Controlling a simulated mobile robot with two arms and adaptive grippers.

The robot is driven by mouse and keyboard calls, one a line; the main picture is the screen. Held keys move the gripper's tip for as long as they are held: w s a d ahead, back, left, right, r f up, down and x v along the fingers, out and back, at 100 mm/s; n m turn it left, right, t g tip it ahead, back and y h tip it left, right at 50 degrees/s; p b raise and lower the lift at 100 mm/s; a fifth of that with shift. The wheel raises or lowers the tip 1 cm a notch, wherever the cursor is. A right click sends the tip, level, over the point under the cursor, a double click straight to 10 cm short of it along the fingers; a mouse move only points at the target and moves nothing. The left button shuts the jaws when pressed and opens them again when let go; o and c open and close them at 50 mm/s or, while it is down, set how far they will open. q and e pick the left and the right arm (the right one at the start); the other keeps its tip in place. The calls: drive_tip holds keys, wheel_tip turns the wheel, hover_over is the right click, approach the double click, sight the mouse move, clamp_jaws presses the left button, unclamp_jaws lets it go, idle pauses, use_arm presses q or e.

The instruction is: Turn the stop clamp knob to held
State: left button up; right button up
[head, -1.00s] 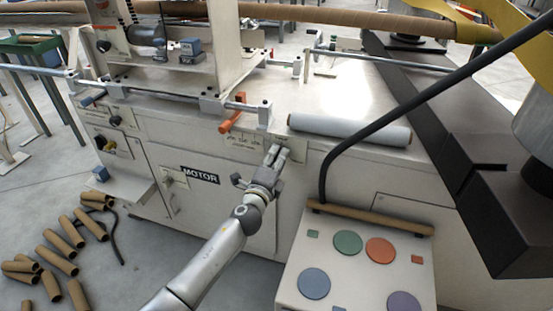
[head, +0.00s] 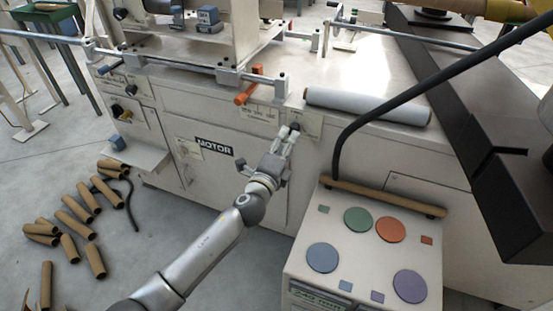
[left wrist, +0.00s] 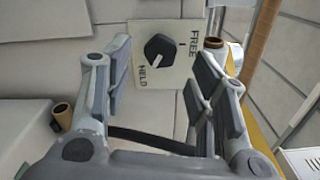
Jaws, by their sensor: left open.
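The stop clamp knob (left wrist: 160,48) is a black round knob on a pale plate (left wrist: 182,74) marked FREE and HELD in the left wrist view. Its white pointer line points down and left, towards the HELD lettering. In the head view the knob (head: 294,125) is a small dark spot on the machine's front panel, just beyond my left fingertips. My left gripper (head: 287,136) is open and faces the panel. In the left wrist view its fingers (left wrist: 160,90) stand apart on both sides of the knob, with nothing between them. My right gripper is not in view.
An orange-handled lever (head: 249,86) and a pale roll (head: 368,105) are above the panel. A control box (head: 340,272) with coloured discs stands at lower right, under a black curved tube (head: 337,148). Several cardboard tubes (head: 75,208) lie on the floor at left.

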use_arm(q)
drive_tip(key=v, duration=0.7)
drive_tip(key=shift+w, duration=0.1)
